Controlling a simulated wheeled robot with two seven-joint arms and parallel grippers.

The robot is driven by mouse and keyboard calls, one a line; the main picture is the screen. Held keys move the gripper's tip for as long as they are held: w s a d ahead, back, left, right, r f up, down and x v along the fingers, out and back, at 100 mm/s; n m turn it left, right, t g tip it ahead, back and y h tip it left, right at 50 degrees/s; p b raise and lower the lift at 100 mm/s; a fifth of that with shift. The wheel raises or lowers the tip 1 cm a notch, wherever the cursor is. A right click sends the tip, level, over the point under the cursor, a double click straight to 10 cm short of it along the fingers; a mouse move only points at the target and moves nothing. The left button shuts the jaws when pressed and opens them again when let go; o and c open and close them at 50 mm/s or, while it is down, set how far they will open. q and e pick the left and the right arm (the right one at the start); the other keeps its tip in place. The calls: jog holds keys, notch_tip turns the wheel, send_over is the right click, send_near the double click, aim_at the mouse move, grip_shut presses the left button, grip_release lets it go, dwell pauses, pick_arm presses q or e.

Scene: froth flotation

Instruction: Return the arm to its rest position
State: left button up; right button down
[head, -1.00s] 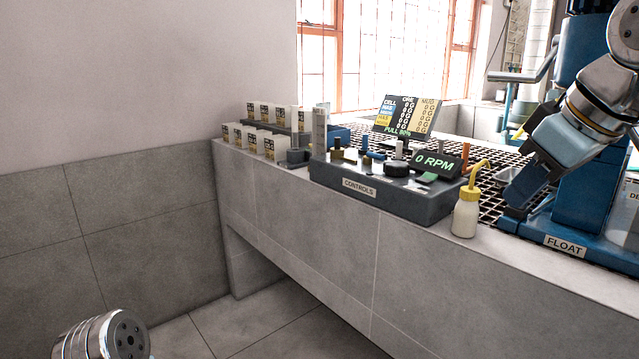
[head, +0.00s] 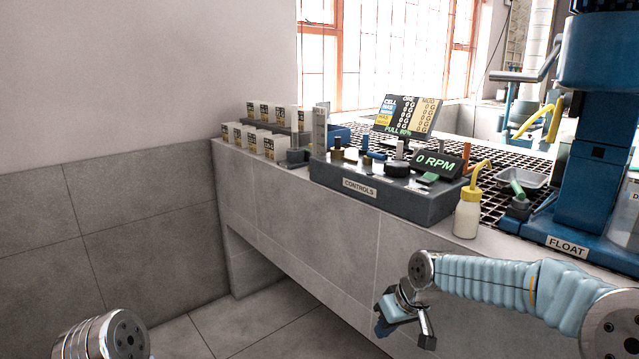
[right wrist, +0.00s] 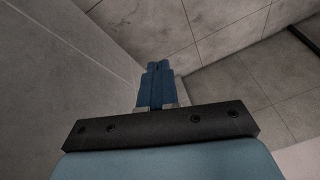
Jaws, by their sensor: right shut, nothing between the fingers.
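My right arm (head: 500,278) comes in from the right in the head view, in front of the bench. Its gripper (head: 383,328) hangs low before the bench's front wall, pointing down. In the right wrist view the gripper's blue fingers (right wrist: 157,72) are together with nothing between them, above the floor. A rounded metal link of my left arm (head: 105,338) shows at the lower left; the left gripper itself is out of view.
The tiled bench (head: 310,232) carries a control box (head: 385,190), a white bottle with a yellow spout (head: 467,215), several labelled cartons (head: 262,140) and the blue flotation machine (head: 590,150). A small metal tray (head: 521,177) sits beside the machine. Floor in front is clear.

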jog(key=s+a+f+m+g, duration=0.1)
jog(key=s+f, duration=0.2)
jog(key=f, duration=0.5)
jog(key=s+a+f+m, duration=0.1)
jog(key=s+f, duration=0.1)
jog(key=f, duration=0.5)
jog(key=s+a+f+m+g, duration=0.1)
jog(key=s+f+m, duration=0.3)
jog(key=s+f, duration=1.3)
jog(key=s, duration=0.4)
jog(key=shift+a+g+y, duration=0.2)
jog(key=shift+g+y, duration=0.1)
